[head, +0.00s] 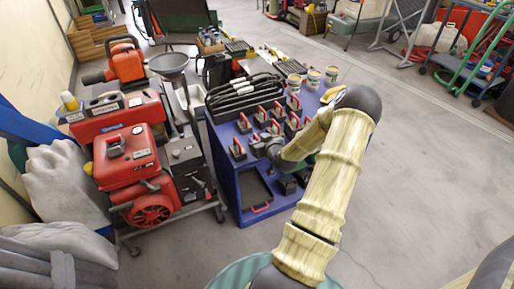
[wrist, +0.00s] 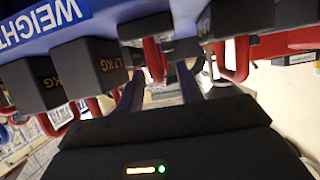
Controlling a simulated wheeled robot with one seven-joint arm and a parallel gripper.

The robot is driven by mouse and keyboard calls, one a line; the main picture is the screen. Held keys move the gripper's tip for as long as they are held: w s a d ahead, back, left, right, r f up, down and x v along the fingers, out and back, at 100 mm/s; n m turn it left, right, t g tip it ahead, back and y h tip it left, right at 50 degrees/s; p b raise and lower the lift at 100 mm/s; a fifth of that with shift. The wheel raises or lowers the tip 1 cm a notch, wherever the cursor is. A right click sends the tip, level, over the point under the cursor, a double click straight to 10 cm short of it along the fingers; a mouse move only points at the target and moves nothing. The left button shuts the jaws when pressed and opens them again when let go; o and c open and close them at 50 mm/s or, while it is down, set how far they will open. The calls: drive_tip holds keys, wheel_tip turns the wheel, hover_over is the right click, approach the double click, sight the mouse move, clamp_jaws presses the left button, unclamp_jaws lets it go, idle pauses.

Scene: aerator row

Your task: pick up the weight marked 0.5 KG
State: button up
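Several dark weights with red handles stand on the blue cart (head: 221,169) in the head view. In the wrist view, a dark weight (wrist: 91,70) with a mark that looks like 1 KG is at the left. Another weight (wrist: 36,84) beside it ends in KG, its number unclear. A further dark weight (wrist: 145,27) with a red handle (wrist: 153,60) lies ahead, its mark not readable. My gripper (wrist: 160,76) has its fingers apart, with that handle ahead near the gap; I see no grip. In the head view, my gripper (head: 274,150) is among the weights, partly hidden by my arm.
A blue label strip (wrist: 42,22) begins with WEIGHT. More weights (wrist: 240,20) crowd the right side. Red machines (head: 128,157) stand close at left. Floor (head: 420,180) at right is clear.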

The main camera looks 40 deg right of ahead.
drive_tip(key=shift+x, duration=1)
drive_tip(key=shift+s, duration=0.1)
drive_tip(key=shift+d, duration=0.1)
clamp_jaws()
